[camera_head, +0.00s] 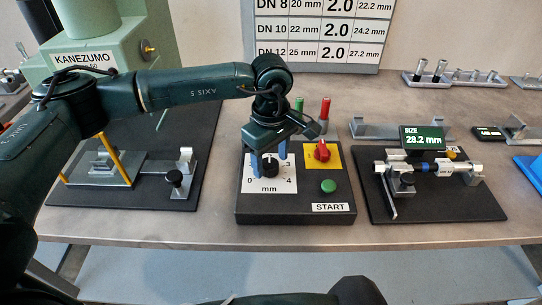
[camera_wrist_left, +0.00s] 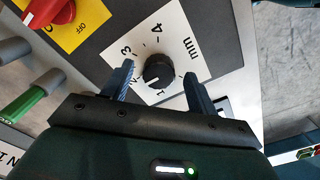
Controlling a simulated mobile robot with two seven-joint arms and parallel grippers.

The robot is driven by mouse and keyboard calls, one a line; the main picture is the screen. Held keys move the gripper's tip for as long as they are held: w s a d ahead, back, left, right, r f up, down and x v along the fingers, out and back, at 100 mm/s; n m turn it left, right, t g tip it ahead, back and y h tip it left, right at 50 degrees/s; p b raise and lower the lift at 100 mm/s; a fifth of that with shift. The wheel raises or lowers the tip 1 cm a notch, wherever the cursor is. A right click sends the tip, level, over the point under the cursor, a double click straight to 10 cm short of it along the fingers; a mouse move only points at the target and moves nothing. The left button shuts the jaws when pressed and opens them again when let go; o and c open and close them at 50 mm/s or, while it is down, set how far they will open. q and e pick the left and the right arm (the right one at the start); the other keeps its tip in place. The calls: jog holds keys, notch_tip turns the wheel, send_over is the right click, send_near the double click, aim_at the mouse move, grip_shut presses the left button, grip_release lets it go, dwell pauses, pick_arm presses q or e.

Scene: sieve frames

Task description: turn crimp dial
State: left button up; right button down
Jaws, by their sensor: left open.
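The crimp dial is a black round knob (camera_head: 269,168) on a white scale plate marked 0 to 4 and mm, at the left of the dark control box (camera_head: 296,208). It also shows in the left wrist view (camera_wrist_left: 158,69), where a white mark on it points roughly between 1 and 2. My left gripper (camera_head: 268,174) is open above the box, pointing down, with one blue finger on each side of the knob. In the left wrist view a gap shows between the knob and each finger. My right gripper is not in view.
A red switch (camera_head: 322,151) on a yellow plate and a green START button (camera_head: 328,186) are close right of the dial. Red (camera_head: 325,108) and green posts stand behind. A gauge fixture (camera_head: 428,172) reading 28.2 mm is at right, a green KANEZUMO machine (camera_head: 88,58) at left.

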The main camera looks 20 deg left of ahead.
pick_arm(q)
jog(key=shift+f, duration=0.45)
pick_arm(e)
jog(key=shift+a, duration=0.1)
pick_arm(q)
jog(key=shift+c, duration=0.2)
jog(key=c, duration=1)
jog(key=shift+o, duration=0.2)
jog(key=shift+b, duration=0.3)
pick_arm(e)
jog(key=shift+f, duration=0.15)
